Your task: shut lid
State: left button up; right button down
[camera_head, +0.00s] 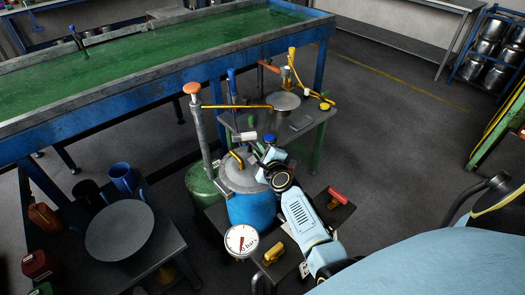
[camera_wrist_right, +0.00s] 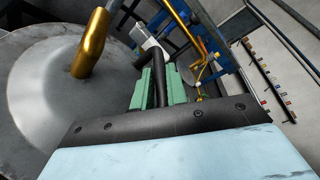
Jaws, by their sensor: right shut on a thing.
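A blue pot (camera_head: 250,208) stands near the middle of the head view. A grey round lid (camera_head: 240,180) with a gold bent handle (camera_head: 236,159) lies over its top; I cannot tell if it is fully seated. In the right wrist view the lid (camera_wrist_right: 35,95) fills the left side, with the gold handle (camera_wrist_right: 92,45) standing up from it. My right gripper (camera_head: 262,153) is at the lid's far right edge. Its green fingers (camera_wrist_right: 154,90) are shut on a black bent bar (camera_wrist_right: 158,75) with a pale end block. My left gripper is out of view.
A pressure gauge (camera_head: 241,241) is in front of the pot. A post with an orange knob (camera_head: 192,88) rises behind it. A dark table (camera_head: 70,215) with a grey round plate (camera_head: 120,231) is at left. A green-topped bench (camera_head: 150,62) runs behind. Open floor (camera_head: 400,130) is at right.

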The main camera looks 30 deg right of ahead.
jog(key=shift+d+r, duration=0.15)
jog(key=shift+d, duration=0.2)
jog(key=c, duration=1.5)
grip_release()
jog(key=shift+o, duration=0.2)
jog(key=shift+f, duration=0.25)
jog(key=shift+a, duration=0.1)
jog(key=shift+s+a, duration=0.1)
jog(key=shift+s, duration=0.2)
jog(key=p+v, duration=0.2)
jog(key=v, duration=1.1)
jog(key=shift+w, duration=0.1)
